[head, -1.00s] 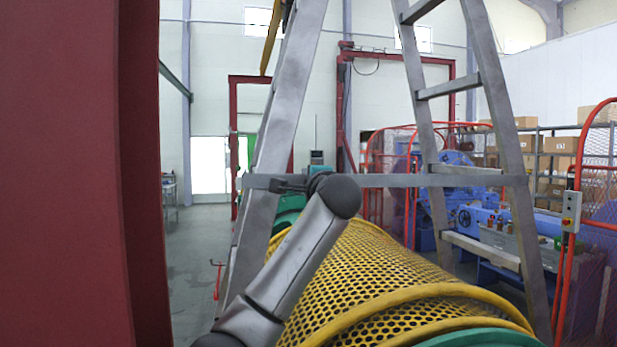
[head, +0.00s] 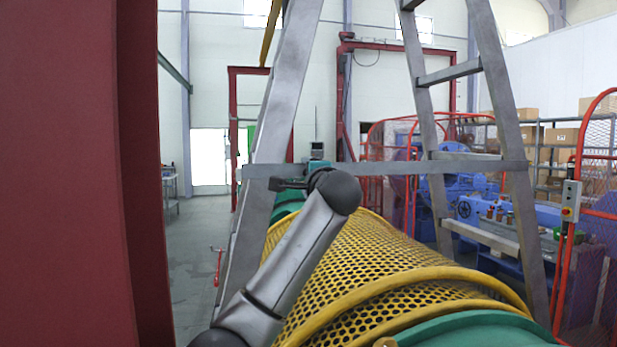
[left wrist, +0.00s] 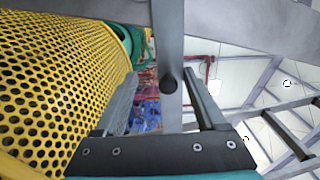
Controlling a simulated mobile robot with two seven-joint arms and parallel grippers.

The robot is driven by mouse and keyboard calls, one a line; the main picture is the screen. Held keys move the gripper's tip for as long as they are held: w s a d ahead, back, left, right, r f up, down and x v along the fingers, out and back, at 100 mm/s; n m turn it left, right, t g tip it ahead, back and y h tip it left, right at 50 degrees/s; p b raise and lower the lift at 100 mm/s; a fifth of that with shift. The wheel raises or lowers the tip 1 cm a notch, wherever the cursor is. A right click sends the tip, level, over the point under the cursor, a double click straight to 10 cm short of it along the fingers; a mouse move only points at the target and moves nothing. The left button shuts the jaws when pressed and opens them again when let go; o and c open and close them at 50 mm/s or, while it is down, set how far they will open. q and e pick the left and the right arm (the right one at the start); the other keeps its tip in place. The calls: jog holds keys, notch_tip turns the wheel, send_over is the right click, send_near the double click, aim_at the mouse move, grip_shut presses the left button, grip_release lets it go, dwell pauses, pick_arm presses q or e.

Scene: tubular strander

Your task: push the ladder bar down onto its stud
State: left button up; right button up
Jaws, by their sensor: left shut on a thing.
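The ladder bar (head: 400,168) is a flat grey metal strip lying nearly level across the two legs of the grey stepladder (head: 280,105) in the head view. My left gripper (head: 282,184) is at the bar's left part, close to the left leg. In the left wrist view the bar (left wrist: 168,30) runs up and down between the two fingers of my left gripper (left wrist: 165,85), which is shut on it. A dark round spot shows on the bar there; I cannot tell whether it is a hole or a stud end. The stud is not clearly visible. My right gripper is out of view.
A yellow perforated guard (head: 375,265) lies below and behind my left arm. A red column (head: 70,170) fills the left side. A red-framed mesh fence (head: 567,230) stands at right, with blue machinery (head: 455,190) behind the ladder.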

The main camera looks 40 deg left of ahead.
pick_arm(q)
jog(key=shift+d+f, duration=0.15)
jog(key=shift+f, duration=0.25)
jog(key=b+v, duration=0.1)
jog(key=v, duration=1.4)
jog(key=shift+r, duration=0.35)
